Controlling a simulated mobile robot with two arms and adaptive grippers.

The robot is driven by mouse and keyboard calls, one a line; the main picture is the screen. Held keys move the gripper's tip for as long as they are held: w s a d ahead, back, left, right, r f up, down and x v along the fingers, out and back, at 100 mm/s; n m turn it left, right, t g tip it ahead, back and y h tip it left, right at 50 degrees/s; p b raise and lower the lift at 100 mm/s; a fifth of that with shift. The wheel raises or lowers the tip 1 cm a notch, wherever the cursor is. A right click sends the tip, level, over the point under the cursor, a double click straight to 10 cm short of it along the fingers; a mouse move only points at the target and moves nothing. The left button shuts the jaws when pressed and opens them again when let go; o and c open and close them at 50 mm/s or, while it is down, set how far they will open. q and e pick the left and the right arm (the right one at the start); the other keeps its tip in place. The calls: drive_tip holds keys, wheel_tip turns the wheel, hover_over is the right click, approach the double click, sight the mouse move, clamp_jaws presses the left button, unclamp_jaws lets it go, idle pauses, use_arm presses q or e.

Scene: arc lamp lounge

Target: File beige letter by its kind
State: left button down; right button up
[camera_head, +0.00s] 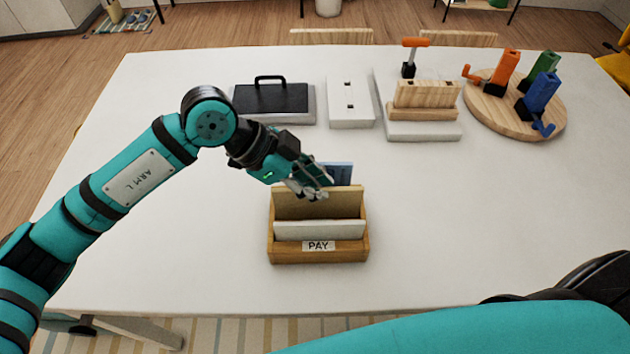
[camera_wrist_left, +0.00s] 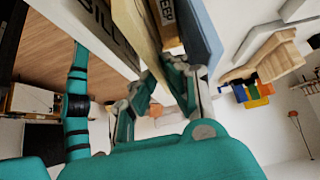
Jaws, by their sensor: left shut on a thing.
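The beige letter (camera_head: 318,204) stands roughly upright in the wooden sorter box (camera_head: 345,255), behind a white letter (camera_head: 318,230) and higher than it. My left gripper (camera_head: 312,190) is at its upper edge, shut on it. In the left wrist view the beige letter (camera_wrist_left: 138,32) runs down to the fingers (camera_wrist_left: 158,88). The white letter there (camera_wrist_left: 98,25) reads "BILL", partly cut off. A blue card (camera_head: 338,172) stands behind the beige letter. The box front is labelled "PAY"; a "KEEP" label (camera_wrist_left: 167,12) shows between beige letter and blue card. The beige letter's lower edge is hidden.
At the table's back are a black-handled plate (camera_head: 270,98), a white slotted block (camera_head: 350,103), a wooden rack (camera_head: 422,108) and a round board (camera_head: 490,105) with coloured pieces. The white table (camera_head: 180,260) is clear around the box. My right arm crosses the lower right.

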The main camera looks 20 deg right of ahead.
use_arm(q)
drive_tip(key=shift+f, duration=0.3)
drive_tip(key=c, duration=1.3)
unclamp_jaws()
drive_tip(key=shift+c, duration=0.2)
drive_tip(key=shift+r, duration=0.1)
drive_tip(key=v, duration=1.1)
drive_tip(key=shift+a+r, duration=0.25)
drive_tip(key=shift+a, duration=0.1)
drive_tip(key=shift+w, duration=0.1)
